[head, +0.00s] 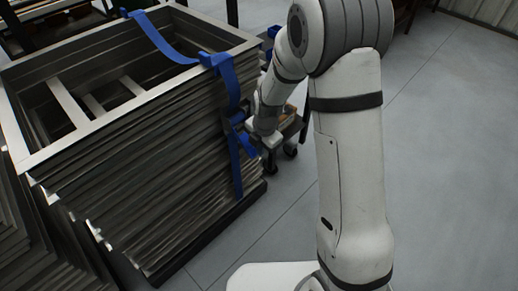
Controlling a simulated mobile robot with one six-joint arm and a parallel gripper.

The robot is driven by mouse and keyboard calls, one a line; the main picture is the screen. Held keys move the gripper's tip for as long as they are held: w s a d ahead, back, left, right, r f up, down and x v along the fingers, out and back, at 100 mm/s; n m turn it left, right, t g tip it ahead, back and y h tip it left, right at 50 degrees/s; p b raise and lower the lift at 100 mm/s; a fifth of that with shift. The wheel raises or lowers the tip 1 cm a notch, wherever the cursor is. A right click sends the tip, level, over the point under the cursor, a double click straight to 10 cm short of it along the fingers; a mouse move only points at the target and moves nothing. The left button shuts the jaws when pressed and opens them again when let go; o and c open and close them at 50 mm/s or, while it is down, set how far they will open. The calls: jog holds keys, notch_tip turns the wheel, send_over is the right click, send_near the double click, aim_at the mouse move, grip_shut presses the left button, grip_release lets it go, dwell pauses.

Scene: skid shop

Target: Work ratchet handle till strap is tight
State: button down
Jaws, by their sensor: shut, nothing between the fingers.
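A blue strap (227,75) runs over a stack of grey metal frames (140,165). Across the open top the strap sags in a curve, and it then hangs down the near right side of the stack. A blue clump (243,143) partway down that side looks like the ratchet area, but the handle cannot be made out and its angle is unclear. My gripper (264,146) is beside this clump, just to its right, shut with nothing held. Its fingertips are small and partly hidden, so I cannot tell whether they touch the ratchet.
More metal frames (22,215) are stacked at the lower left. A wheeled cart (292,132) stands behind my gripper, partly hidden by my arm. Dark racks stand at the back left. The grey floor (445,150) on the right is clear.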

jog(key=shift+s+f, duration=0.2)
jog(key=shift+f, duration=0.15)
jog(key=shift+r, duration=0.1)
jog(key=s+d+r+p, duration=0.2)
jog(key=s+d+r, duration=0.4)
jog(key=r, duration=0.5)
jog(key=shift+d, duration=0.2)
dwell(0.8)
jog(key=s+d+r+m, duration=0.3)
jog(key=s+r+m, duration=0.2)
jog(key=m, duration=0.8)
jog(key=s+d+r+m+h, duration=0.1)
jog(key=s+d+r+m, duration=0.3)
jog(key=s+m, duration=0.6)
jog(key=r+m, duration=0.1)
jog(key=m, duration=0.3)
jog(key=shift+r+t, duration=0.3)
jog(key=shift+r, duration=0.05)
